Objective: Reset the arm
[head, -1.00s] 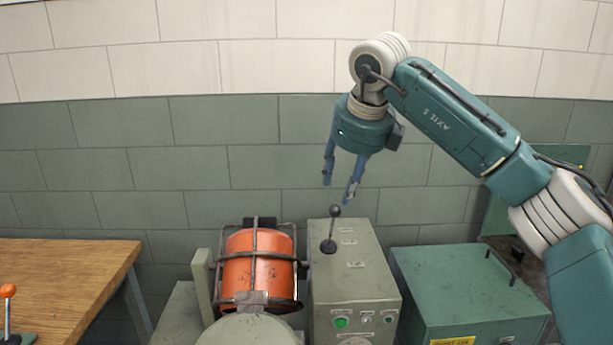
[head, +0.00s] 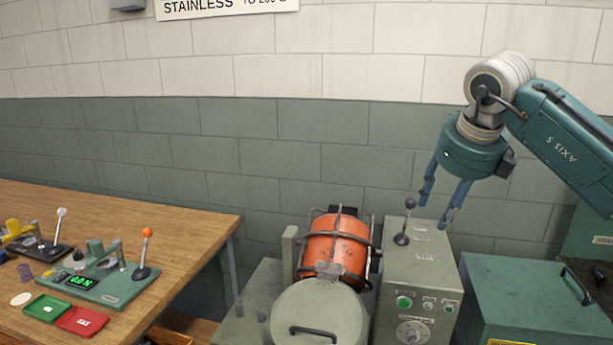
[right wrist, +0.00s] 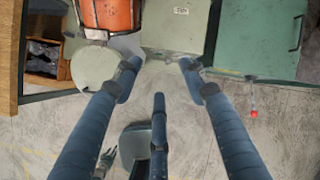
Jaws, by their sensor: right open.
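My right gripper (head: 434,211) is open and empty. Its blue fingers point down, just right of the black-knobbed lever (head: 405,222) on the grey control box (head: 420,265) in the head view. I cannot tell whether a finger touches the lever. In the right wrist view the open gripper (right wrist: 159,76) has nothing between its fingers, with the grey floor below. My left gripper does not show in the head view.
An orange caged drum (head: 336,248) with a round grey lid (head: 318,325) stands left of the control box. A green cabinet (head: 540,310) stands right. A wooden bench (head: 120,225) at left holds a green coiler device (head: 100,285), a green tray (head: 46,309) and a red tray (head: 82,321).

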